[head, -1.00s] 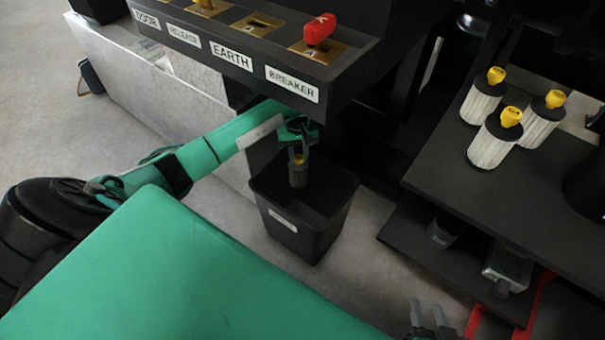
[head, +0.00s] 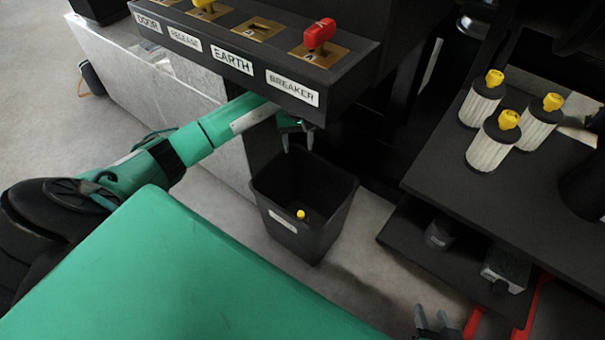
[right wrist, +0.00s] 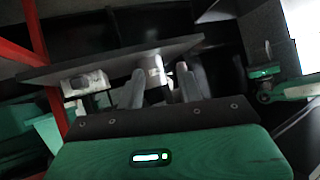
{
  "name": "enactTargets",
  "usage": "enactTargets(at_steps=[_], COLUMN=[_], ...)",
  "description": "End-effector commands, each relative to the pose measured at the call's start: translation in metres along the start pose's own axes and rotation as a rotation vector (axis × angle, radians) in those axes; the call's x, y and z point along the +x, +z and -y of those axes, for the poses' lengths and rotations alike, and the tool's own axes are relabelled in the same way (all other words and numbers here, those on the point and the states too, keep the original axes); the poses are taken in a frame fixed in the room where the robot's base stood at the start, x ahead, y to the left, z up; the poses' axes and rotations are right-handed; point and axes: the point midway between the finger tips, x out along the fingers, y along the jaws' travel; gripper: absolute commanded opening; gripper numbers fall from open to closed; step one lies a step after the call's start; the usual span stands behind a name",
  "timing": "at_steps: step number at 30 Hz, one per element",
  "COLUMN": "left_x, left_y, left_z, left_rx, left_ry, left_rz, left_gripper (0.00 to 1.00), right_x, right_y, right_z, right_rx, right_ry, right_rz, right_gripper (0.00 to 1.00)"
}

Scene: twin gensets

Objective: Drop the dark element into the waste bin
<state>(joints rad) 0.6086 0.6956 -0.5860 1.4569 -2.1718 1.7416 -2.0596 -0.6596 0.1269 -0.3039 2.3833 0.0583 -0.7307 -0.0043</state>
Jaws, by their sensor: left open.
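The waste bin (head: 331,233) is a black, open-topped bin on the floor below the labelled panel, with a white label on its front. The dark element (head: 301,214) is inside the bin; its yellow knob shows near the front wall, and its dark body is hard to make out. My left gripper (head: 297,146) is open and empty above the bin's back rim, apart from the element. My right gripper (head: 433,318) is at the bottom edge of the head view, its fingers apart and empty; its fingers also show in the right wrist view (right wrist: 160,85).
The panel (head: 240,62) with a red breaker handle (head: 319,33) overhangs my left forearm closely. Several white elements with yellow knobs, including one (head: 493,142), stand on the dark table at right. A lower shelf (head: 460,268) holds a dark cup-like part and a metal block.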

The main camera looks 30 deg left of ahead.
Motion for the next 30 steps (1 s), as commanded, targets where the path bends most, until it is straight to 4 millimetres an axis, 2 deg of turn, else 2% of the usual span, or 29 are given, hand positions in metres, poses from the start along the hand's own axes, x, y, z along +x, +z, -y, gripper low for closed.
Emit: enactTargets(at_steps=[1,6,12,17,30], left_x=[-0.016,-0.052,-0.078,-0.085,-0.085], left_y=[-0.001,-0.001,0.000,0.000,0.000], left_z=[0.000,0.000,0.000,0.000,0.000], left_rx=[0.001,0.001,0.001,0.000,0.001], left_ry=[0.001,0.001,0.000,0.000,0.000], left_rz=[-0.006,-0.004,-0.002,-0.001,0.000], left_gripper=[0.51,0.51,0.51,0.51,0.51], right_x=[-0.002,-0.006,-0.009,-0.010,-0.010], right_y=[-0.001,0.002,0.005,0.006,0.006], right_z=[-0.002,-0.008,-0.013,-0.014,-0.014], right_rx=[-0.001,-0.003,-0.004,-0.004,-0.004], right_ry=[0.006,0.023,0.034,0.037,0.037], right_rz=[0.015,0.070,0.108,0.119,0.119], right_gripper=[0.36,0.36,0.36,0.36,0.36])
